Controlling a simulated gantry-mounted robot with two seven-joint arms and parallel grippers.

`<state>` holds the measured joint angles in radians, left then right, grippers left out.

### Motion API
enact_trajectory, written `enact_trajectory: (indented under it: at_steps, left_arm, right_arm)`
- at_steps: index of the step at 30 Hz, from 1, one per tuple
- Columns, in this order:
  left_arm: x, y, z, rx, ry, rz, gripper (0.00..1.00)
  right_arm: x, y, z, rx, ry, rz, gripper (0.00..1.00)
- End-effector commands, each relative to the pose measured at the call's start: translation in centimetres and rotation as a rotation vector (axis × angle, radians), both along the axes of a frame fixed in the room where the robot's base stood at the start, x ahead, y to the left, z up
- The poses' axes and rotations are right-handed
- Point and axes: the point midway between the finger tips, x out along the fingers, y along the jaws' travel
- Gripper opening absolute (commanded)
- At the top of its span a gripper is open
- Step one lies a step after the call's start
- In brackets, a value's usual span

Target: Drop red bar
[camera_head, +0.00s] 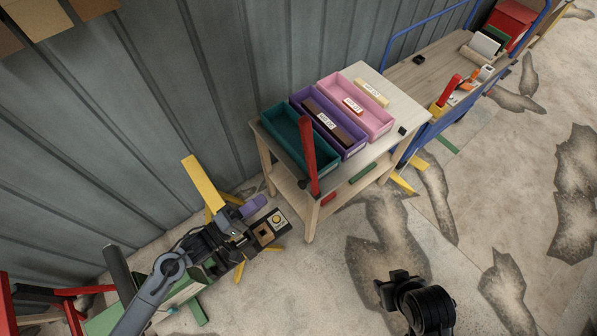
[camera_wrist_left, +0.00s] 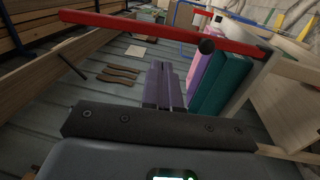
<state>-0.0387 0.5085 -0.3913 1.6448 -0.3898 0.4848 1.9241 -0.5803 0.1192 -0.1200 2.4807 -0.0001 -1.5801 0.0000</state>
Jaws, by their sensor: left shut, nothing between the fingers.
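The red bar (camera_head: 309,158) is tilted steeply in front of the teal bin (camera_head: 276,126) and the table's front edge. I cannot tell whether it touches either one or hangs free. In the left wrist view the red bar (camera_wrist_left: 150,29) crosses the top, beyond my fingers and apart from them. My left gripper (camera_head: 255,204) is low, to the left of the table. Its purple fingers also show in the left wrist view (camera_wrist_left: 165,82), shut and empty.
The wooden table (camera_head: 397,89) also carries a purple bin (camera_head: 300,97) and a pink bin (camera_head: 327,91). A blue-railed cart (camera_head: 420,82) stands behind it to the right. The corrugated wall (camera_head: 225,50) is close behind. The patchy floor at right is mostly clear.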

Motion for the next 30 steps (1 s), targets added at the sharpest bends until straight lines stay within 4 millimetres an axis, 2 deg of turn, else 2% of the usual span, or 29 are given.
enact_trajectory:
  at_steps: [5, 10, 24, 30]
  left_arm:
    - [0.2, -0.2, 0.0, -0.001, -0.001, 0.000, 0.00]
    - [1.0, -1.4, 0.3, -0.002, -0.002, 0.000, 0.00]
    - [6.0, -7.9, 1.5, -0.002, -0.003, -0.001, 0.00]
    - [7.5, -9.9, 1.8, -0.001, 0.000, 0.001, 0.00]
  right_arm:
    - [0.0, -0.1, 0.0, -0.005, -0.001, 0.004, 0.43]
    - [0.0, -0.1, 0.0, -0.006, -0.001, 0.004, 0.43]
    - [0.0, 0.0, 0.0, 0.000, 0.000, 0.000, 0.43]
    - [0.0, 0.1, 0.1, 0.004, 0.001, -0.003, 0.43]
